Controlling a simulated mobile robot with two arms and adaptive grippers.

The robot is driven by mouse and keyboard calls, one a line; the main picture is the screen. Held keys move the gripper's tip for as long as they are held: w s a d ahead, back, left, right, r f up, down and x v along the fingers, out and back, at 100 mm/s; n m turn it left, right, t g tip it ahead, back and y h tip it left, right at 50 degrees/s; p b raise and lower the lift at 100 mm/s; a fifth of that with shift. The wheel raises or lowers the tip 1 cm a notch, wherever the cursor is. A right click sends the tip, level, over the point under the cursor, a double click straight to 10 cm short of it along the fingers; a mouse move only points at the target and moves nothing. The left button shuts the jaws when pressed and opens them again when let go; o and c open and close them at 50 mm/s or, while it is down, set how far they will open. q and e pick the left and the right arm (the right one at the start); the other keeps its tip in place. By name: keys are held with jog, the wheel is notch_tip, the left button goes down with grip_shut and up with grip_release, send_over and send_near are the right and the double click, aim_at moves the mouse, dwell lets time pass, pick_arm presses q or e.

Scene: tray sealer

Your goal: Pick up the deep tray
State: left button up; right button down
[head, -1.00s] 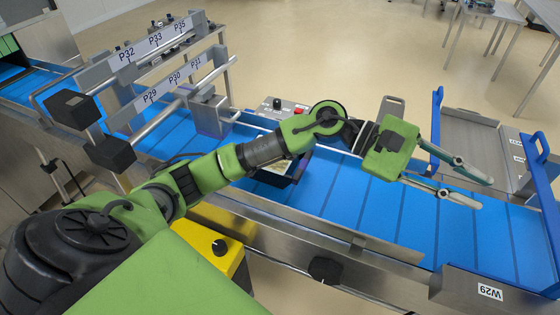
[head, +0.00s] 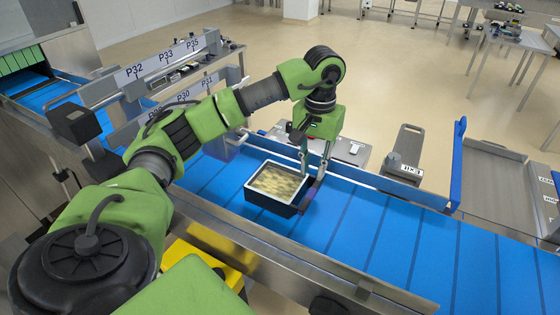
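The deep tray (head: 272,207) is black with a pale rim and holds yellowish food. It sits level on the blue conveyor belt (head: 375,231) in the head view. My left gripper (head: 312,178) points down at the tray's right side, its two fingers spread apart. The fingertips are close to the tray's right edge and partly overlap it in the picture; I cannot tell whether they touch it. My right gripper is not in view.
Metal rails run along both belt edges. A frame with labels such as P32 (head: 134,72) spans the belt at left. A control box (head: 352,150) stands behind the belt, and a blue guide post (head: 457,163) is at right. The belt right of the tray is clear.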

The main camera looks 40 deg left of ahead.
aim_at(311, 193)
pick_arm(q)
notch_tip(311, 193, down, 3)
jog(key=shift+r+p, duration=0.1)
jog(key=shift+p, duration=0.2)
jog(key=shift+f, duration=0.2)
jog(key=f+p, duration=0.3)
jog(key=f, duration=0.1)
jog(key=shift+s+d, duration=0.25)
jog(key=shift+s, duration=0.15)
jog(key=shift+f, duration=0.3)
jog(key=shift+w+f, duration=0.1)
grip_shut()
